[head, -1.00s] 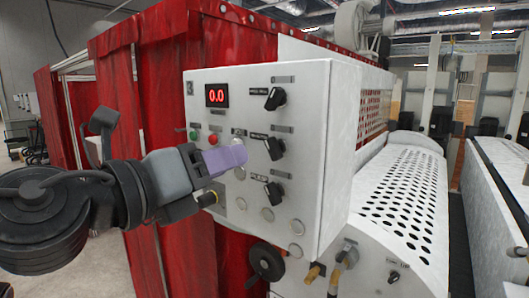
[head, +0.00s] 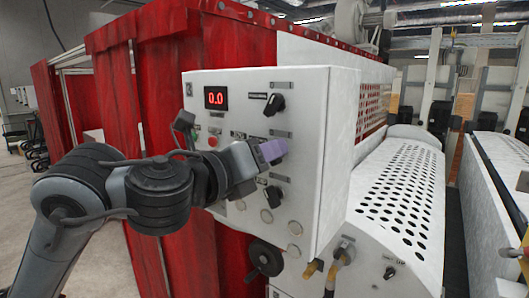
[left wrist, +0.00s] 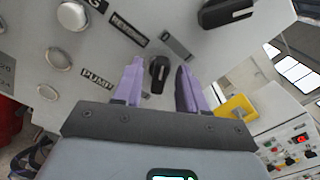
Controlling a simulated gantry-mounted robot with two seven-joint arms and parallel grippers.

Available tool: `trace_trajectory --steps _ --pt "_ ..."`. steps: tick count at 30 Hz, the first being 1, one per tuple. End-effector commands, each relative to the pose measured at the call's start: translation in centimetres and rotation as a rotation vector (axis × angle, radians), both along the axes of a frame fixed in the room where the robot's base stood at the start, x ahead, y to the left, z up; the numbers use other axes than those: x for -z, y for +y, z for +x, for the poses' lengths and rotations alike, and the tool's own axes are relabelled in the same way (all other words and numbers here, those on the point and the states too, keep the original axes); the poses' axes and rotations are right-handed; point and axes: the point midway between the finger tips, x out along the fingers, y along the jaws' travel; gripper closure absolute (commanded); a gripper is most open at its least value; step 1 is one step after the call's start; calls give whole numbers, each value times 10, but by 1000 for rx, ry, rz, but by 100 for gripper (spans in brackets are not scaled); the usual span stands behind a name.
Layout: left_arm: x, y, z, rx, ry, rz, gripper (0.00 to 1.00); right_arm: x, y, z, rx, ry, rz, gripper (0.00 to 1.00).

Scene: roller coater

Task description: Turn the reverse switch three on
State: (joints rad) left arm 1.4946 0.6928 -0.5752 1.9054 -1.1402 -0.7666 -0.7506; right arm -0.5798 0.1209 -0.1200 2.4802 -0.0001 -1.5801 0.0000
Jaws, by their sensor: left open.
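The white control panel (head: 232,82) carries black rotary switches down its right side. The top switch (head: 274,104) and the lower switch (head: 274,196) show in the head view. The middle one is hidden behind my left gripper (head: 272,151), which is at the panel face. In the left wrist view, a black switch (left wrist: 158,72) lies between the two purple fingers of my left gripper (left wrist: 160,84), which is open, with gaps on both sides. Another black switch (left wrist: 228,12) is beyond it at the top. I cannot read which switch is reverse three. My right gripper is out of view.
A red 0.0 display (head: 216,98) is at the panel's upper left. Round metal caps (head: 266,215) sit low on the panel. Below are a black handwheel (head: 264,258) and hoses. A perforated white cover (head: 400,205) is at right; a red curtain (head: 150,100) hangs at left.

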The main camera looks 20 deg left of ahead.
Motion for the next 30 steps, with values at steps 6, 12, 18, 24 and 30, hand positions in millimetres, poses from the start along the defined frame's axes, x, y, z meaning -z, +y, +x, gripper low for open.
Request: trace_trajectory --steps 6,12,18,24,30 --pt "0 0 0 0 0 0 66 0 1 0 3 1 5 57" --pt "0 0 0 0 0 0 97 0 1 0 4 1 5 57" --pt "0 0 0 0 0 1 100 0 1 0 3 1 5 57" --pt "0 0 0 0 -8 29 100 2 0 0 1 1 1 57" --pt "0 0 -1 -2 -36 118 100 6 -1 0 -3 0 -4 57"
